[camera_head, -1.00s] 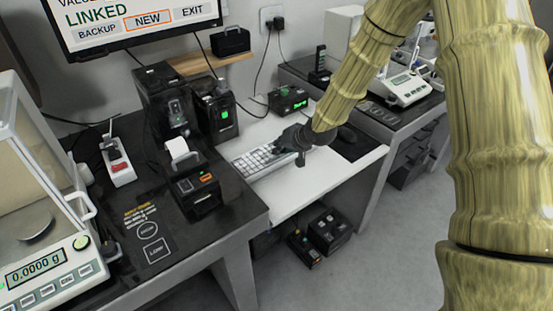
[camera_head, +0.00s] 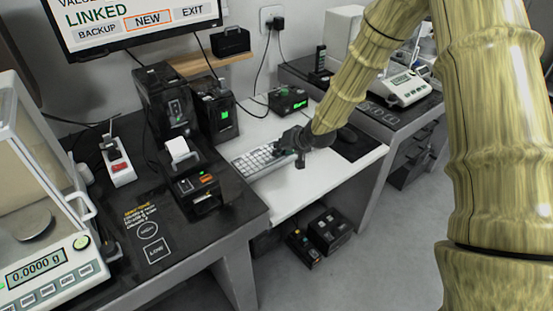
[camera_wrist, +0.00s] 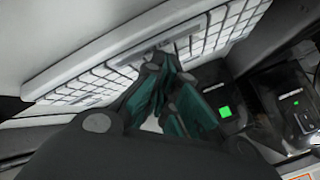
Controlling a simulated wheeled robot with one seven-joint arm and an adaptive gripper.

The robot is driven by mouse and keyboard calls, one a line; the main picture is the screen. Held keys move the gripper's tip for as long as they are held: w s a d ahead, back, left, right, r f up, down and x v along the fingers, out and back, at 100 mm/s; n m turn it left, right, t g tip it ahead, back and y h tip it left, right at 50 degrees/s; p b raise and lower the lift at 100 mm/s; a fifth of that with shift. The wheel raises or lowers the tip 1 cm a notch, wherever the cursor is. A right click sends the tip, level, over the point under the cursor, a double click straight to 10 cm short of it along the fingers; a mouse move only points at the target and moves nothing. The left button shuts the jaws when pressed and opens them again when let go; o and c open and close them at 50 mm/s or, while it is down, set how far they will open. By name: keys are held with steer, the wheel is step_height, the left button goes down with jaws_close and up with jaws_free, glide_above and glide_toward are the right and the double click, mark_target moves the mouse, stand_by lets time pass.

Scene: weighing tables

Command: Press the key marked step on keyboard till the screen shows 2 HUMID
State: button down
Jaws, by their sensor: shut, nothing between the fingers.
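The keyboard (camera_head: 247,166), white with pale keys, lies on the white table top and also shows in the wrist view (camera_wrist: 98,84). My gripper (camera_head: 284,148) is shut and empty at the keyboard's right part. In the wrist view its dark and teal fingers (camera_wrist: 166,62) overlap the keys; I cannot tell whether they touch one. The key marked step cannot be made out. The large screen (camera_head: 140,22) at the top left is cut off and reads "LINKED" above BACKUP, NEW and EXIT. A small black box (camera_head: 290,92) has a green readout too small to read.
A label printer (camera_head: 195,186) and black devices (camera_head: 214,108) stand left of the keyboard. A balance (camera_head: 48,262) reading 0.0000 g is at the lower left. A dark mat (camera_head: 361,143) with a mouse lies to the right. The white table's front part is clear.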

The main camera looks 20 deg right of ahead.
steer(key=shift+f, duration=0.35)
stand_by(0.7)
steer(key=shift+r, duration=0.15)
steer(key=shift+r+p, duration=0.65)
steer(key=shift+p, duration=0.1)
steer(key=shift+r+p, duration=1.95)
steer(key=shift+r, duration=0.55)
